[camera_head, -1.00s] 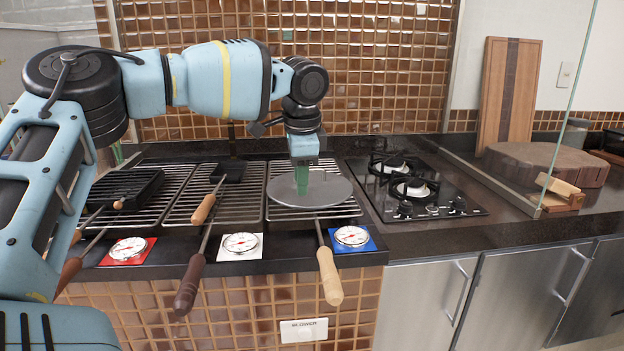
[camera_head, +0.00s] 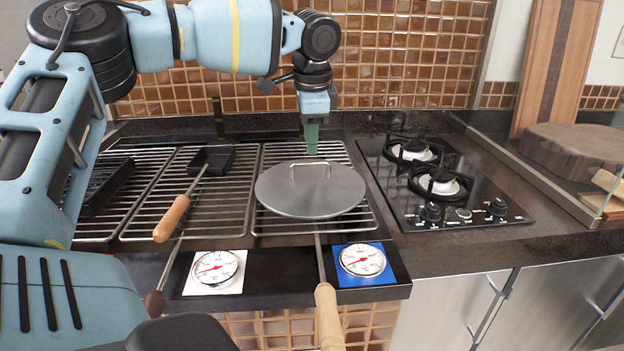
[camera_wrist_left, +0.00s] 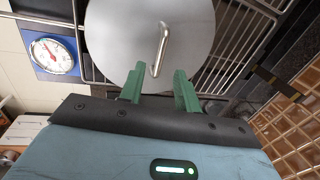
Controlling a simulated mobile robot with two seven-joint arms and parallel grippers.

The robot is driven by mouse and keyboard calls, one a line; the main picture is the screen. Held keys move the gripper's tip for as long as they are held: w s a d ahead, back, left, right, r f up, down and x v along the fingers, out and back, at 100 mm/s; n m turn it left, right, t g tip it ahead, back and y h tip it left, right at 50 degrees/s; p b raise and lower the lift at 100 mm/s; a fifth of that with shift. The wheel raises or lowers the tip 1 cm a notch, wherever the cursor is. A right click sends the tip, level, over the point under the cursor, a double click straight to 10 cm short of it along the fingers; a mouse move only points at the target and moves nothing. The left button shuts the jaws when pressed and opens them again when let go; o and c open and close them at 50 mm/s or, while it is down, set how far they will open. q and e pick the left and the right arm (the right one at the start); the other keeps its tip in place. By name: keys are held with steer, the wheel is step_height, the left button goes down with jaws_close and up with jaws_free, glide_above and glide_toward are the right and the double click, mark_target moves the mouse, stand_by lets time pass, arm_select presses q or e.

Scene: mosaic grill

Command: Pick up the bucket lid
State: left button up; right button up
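The bucket lid (camera_head: 335,202) is a round grey metal disc with a thin bar handle (camera_head: 310,165). It lies over the right grill rack, and what is under it is hidden. My left gripper (camera_head: 311,150), with green fingers, is at the lid's back edge, behind the handle in the head view. In the left wrist view the lid (camera_wrist_left: 115,35) fills the top middle. There the open fingers (camera_wrist_left: 159,76) stand apart, with the near end of the handle (camera_wrist_left: 162,45) appearing between their tips. Nothing is visibly gripped. My right gripper is not in view.
A wooden-handled tool (camera_head: 328,318) sticks out in front of the lid. A small black pan (camera_head: 212,160) sits on the middle rack. Dials (camera_head: 362,260) line the front edge. A gas hob (camera_head: 440,185) is to the right, and the tiled wall (camera_head: 410,60) is behind.

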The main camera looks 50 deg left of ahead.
mark_target(310, 164)
arm_select(q)
steer(key=shift+s, duration=0.1)
steer(key=shift+f, duration=0.8)
steer(key=shift+w+a+f, duration=0.2)
steer(key=shift+f, duration=0.8)
steer(key=shift+w+a+f, duration=0.2)
steer(key=shift+a+f, duration=0.05)
steer(key=shift+f, duration=0.7)
steer(key=shift+w+a+f, duration=0.2)
steer(key=shift+f, duration=0.8)
jaws_close()
